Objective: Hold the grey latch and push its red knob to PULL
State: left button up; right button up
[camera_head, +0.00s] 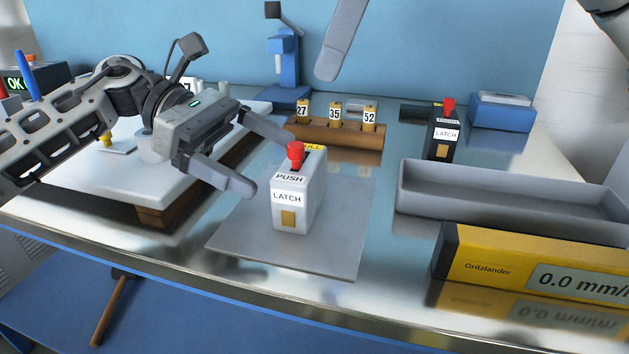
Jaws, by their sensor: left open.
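The grey latch (311,197) is a pale box standing upright on a flat grey plate (340,250). Its front reads PUSH and LATCH, and a yellow PULL label shows at the far end of its top. Its red knob (296,151) stands up from the top slot, between the two labels; its exact slot position is hard to tell. My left gripper (268,162) is open, its fingers pointing at the latch from the left, apparently not touching it. A single grey finger of my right gripper (340,42) hangs at the top; its other finger is not visible.
A black latch (442,139) with its own red knob stands behind right. A grey tray (500,199) and a yellow Gritzlander box (480,262) fill the right. A wooden rack (352,138) holds numbered cylinders behind. A white board (120,178) lies under my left arm.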

aim_at(318, 186)
pick_arm(q)
jog(key=x, duration=0.8)
jog(key=shift+d+f, duration=0.1)
jog(key=c, duration=1)
pick_arm(e)
jog(key=shift+s, duration=0.1)
jog(key=c, duration=0.7)
jog(key=shift+s, duration=0.25)
grip_shut()
jog(key=s+d+f+n+t, duration=0.1)
jog(key=s+n+t, duration=0.2)
jog(key=s, duration=0.3)
jog(key=s+d+f+n+t, duration=0.1)
jog(key=s+d+n+t, duration=0.1)
jog(key=s+n+t, duration=0.2)
jog(key=shift+s+f+t, duration=0.35)
jog(key=shift+s+t, duration=0.05)
jog(key=shift+s, duration=0.75)
